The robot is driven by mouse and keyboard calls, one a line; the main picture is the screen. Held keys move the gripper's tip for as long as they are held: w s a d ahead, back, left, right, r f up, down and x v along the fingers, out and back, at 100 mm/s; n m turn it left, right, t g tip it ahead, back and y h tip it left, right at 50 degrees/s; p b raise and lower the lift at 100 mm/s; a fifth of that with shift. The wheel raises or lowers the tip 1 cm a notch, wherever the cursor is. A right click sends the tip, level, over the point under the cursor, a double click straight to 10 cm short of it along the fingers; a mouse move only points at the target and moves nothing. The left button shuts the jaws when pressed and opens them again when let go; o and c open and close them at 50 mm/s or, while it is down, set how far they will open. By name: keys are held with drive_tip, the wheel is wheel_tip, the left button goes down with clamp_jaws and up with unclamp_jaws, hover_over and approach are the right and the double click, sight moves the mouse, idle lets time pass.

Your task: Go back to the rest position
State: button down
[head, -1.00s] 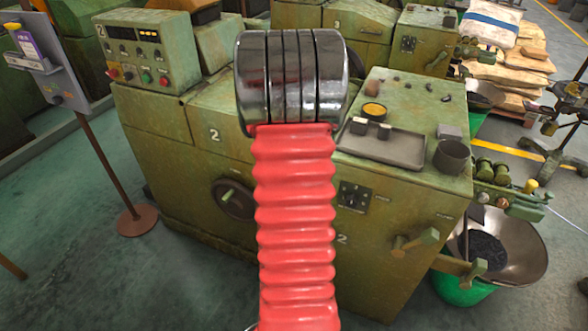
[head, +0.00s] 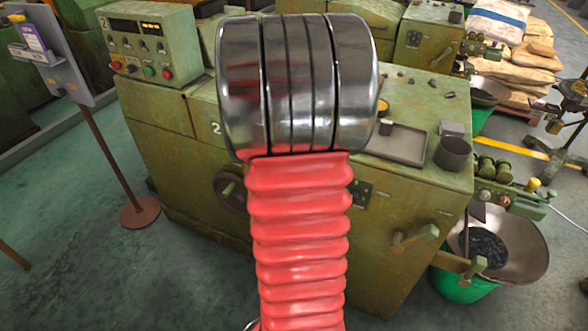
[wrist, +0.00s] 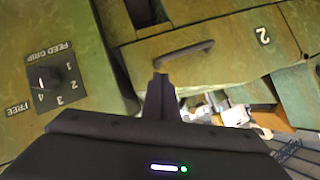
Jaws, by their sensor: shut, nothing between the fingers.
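My gripper (wrist: 160,92) shows in the wrist view as a dark narrow pair of fingers, shut with nothing in them. It is in front of a green machine panel, just below a dark bar handle (wrist: 184,54). I cannot tell the gap to the panel. In the head view my red ribbed arm and its polished metal joint cover the middle, and the gripper is hidden.
A feed grip dial (wrist: 46,82) is left in the wrist view. A metal bowl (head: 522,250) stands right; a post stand (head: 112,160) stands left.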

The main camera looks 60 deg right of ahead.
drive_tip(key=shift+a+r, duration=0.1)
idle(0.7)
drive_tip(key=a+f+n+y, duration=0.3)
drive_tip(key=a+f+y, duration=0.1)
drive_tip(key=a+f, duration=0.2)
drive_tip(key=w+a+r+n+g+y, duration=0.1)
drive_tip(key=a+n+y, duration=0.1)
drive_tip(key=a, duration=0.3)
drive_tip(key=w+a+r+n+y, duration=0.1)
drive_tip(key=a+n, duration=0.1)
drive_tip(key=a, duration=0.2)
drive_tip(key=a+r+n+y, duration=0.1)
drive_tip(key=a+r+n, duration=0.3)
drive_tip(key=a, duration=0.5)
drive_tip(key=s+a+r+n+t+y, duration=0.1)
drive_tip(key=a+r+n, duration=0.3)
drive_tip(key=a+r, duration=0.4)
drive_tip(key=s+a+r+n+y, duration=0.1)
drive_tip(key=a+r+n, duration=0.3)
drive_tip(key=a+r, duration=0.3)
drive_tip(key=a, duration=0.5)
drive_tip(key=shift+n+t+y, duration=0.3)
drive_tip(key=shift+y, duration=0.1)
drive_tip(key=c, duration=2.5)
unclamp_jaws()
drive_tip(key=shift+r, duration=0.1)
